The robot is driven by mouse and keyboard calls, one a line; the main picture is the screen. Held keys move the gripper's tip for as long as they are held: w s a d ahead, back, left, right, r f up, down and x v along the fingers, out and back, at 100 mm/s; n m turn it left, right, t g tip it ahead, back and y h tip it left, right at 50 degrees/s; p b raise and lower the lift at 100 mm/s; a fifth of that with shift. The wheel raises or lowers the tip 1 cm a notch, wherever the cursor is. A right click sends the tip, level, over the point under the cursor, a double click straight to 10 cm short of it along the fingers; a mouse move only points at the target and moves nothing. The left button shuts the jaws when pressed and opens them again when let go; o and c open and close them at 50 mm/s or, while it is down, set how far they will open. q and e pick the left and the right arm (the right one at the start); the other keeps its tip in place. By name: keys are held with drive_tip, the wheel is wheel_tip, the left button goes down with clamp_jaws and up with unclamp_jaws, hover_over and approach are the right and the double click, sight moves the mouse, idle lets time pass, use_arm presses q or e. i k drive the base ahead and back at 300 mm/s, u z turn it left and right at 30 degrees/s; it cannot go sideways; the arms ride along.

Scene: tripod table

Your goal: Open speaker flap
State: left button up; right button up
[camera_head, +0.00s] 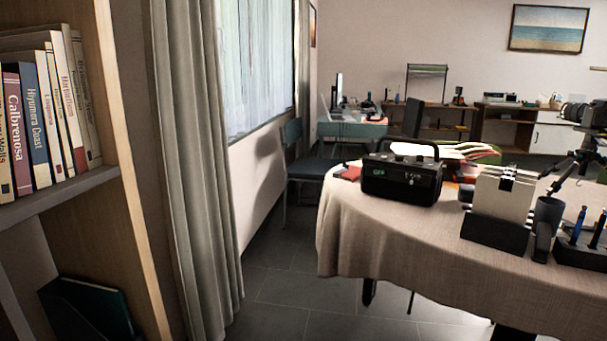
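A black box-shaped speaker (401,180) stands upright near the left edge of the cloth-covered round table (400,245). It has knobs on top, a carrying handle, a small lit display and buttons on its front. I cannot make out a flap on it or whether one is open. Neither of my grippers shows in the head view.
To the speaker's right stand a file holder (497,205), a dark cup (547,214) and a pen stand (585,240). Papers (450,150) lie behind it. A bookshelf (95,185) and a curtain (195,160) fill the left. Grey floor (290,290) is clear before the table.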

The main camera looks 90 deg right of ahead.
sight(420, 158)
drive_tip(key=u, duration=1.05)
drive_tip(key=i, duration=0.15)
drive_tip(key=z, duration=2.7)
drive_tip(key=i, duration=0.3)
drive_tip(key=z, duration=1.65)
drive_tip(key=k, duration=0.95)
drive_tip(key=z, duration=0.15)
drive_tip(key=i, duration=0.95)
drive_tip(key=u, duration=0.4)
drive_tip(key=k, duration=0.2)
drive_tip(key=z, duration=0.25)
